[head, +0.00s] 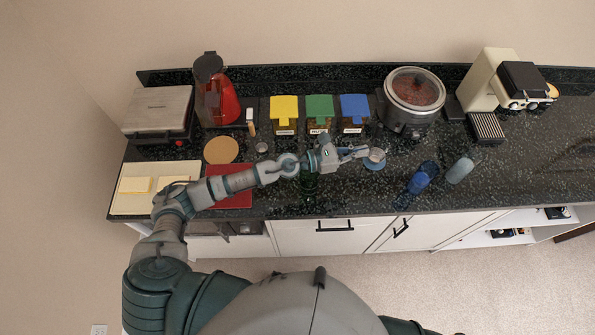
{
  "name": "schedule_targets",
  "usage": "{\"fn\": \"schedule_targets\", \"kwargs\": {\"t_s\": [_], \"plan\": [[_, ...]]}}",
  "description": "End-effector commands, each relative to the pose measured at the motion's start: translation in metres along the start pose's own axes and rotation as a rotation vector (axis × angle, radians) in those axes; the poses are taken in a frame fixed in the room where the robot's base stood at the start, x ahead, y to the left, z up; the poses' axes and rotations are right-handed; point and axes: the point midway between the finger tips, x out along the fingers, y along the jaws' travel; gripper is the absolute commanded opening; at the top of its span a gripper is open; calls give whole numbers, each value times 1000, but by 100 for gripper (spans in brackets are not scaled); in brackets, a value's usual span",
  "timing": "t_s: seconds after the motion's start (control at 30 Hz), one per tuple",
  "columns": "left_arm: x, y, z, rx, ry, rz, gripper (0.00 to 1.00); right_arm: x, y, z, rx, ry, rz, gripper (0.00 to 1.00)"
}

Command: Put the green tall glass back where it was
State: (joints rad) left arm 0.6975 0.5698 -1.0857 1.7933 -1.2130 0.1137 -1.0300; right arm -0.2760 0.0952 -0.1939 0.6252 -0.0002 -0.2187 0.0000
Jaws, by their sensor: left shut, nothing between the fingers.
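The green tall glass (309,184) stands on the dark speckled counter, partly hidden behind my left arm's wrist. It is dark and hard to make out against the counter. My left arm reaches across from the left, and its gripper (360,152) is shut and empty. The fingertips point right, beside a small item on a round blue coaster (375,164). I cannot tell from this view how high the fingers are above the counter. My right gripper is out of the picture.
A blue glass (422,179) and a pale blue glass (460,170) stand to the right. A red board (236,198) and a cork mat (221,150) lie left. Lidded boxes, a slow cooker (410,112) and a coffee machine line the back. The counter's right part is mostly clear.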

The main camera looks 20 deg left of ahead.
Motion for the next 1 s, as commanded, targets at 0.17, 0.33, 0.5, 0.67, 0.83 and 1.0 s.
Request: {"fn": "schedule_targets", "kwargs": {"t_s": [0.17,0.33,0.5,0.67,0.83,1.0], "plan": [[-4,-2,-4,35,23,-14,0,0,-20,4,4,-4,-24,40],[-26,0,-6,30,27,-12,0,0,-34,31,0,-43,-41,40],[-62,1,-6,28,27,-11,0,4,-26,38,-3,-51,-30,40],[-101,2,-5,25,25,-11,0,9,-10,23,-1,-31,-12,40],[-140,3,-4,23,23,-10,0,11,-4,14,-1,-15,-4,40],[-177,3,-2,23,25,-10,0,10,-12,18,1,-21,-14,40]]}}
